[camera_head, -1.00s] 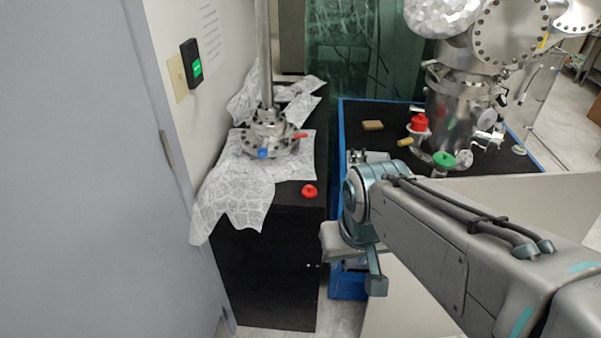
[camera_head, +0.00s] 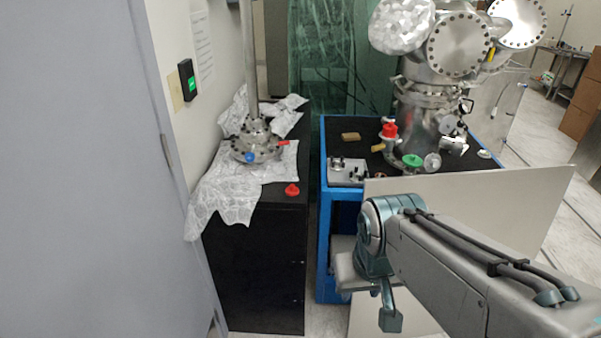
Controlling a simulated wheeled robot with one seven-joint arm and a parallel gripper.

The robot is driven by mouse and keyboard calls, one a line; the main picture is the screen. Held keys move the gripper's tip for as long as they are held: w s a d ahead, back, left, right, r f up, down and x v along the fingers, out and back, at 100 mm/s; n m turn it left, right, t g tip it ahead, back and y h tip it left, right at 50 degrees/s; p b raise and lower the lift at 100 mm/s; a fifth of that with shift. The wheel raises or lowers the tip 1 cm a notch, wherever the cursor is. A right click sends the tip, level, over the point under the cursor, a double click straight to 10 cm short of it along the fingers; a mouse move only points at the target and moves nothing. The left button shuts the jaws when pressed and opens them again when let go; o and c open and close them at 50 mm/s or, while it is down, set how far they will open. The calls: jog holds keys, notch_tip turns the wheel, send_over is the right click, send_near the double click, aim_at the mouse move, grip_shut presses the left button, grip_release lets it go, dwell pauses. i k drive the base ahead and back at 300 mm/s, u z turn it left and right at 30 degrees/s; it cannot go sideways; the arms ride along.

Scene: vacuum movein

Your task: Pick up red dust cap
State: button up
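The red dust cap (camera_head: 292,190) sits on the black top of the cabinet (camera_head: 255,265), near its right front corner, just beside the crumpled white sheet. Another red cap-like part (camera_head: 389,130) is on the steel chamber on the blue-edged table. My arm reaches in from the lower right. My gripper (camera_head: 385,310) hangs at the arm's end, low and to the right of the cabinet, apart from the dust cap. The wrist hides part of it, and I cannot see both fingers clearly.
A metal flange with a blue knob (camera_head: 249,157) and an upright pipe stands on the white sheet (camera_head: 222,200). The blue-edged table (camera_head: 324,225) holds the steel chamber (camera_head: 428,120) and small parts. A pale panel (camera_head: 500,208) stands behind my arm. A narrow gap separates cabinet and table.

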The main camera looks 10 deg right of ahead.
aim_at(292, 190)
jog(key=i, duration=0.95)
jog(key=u, duration=0.8)
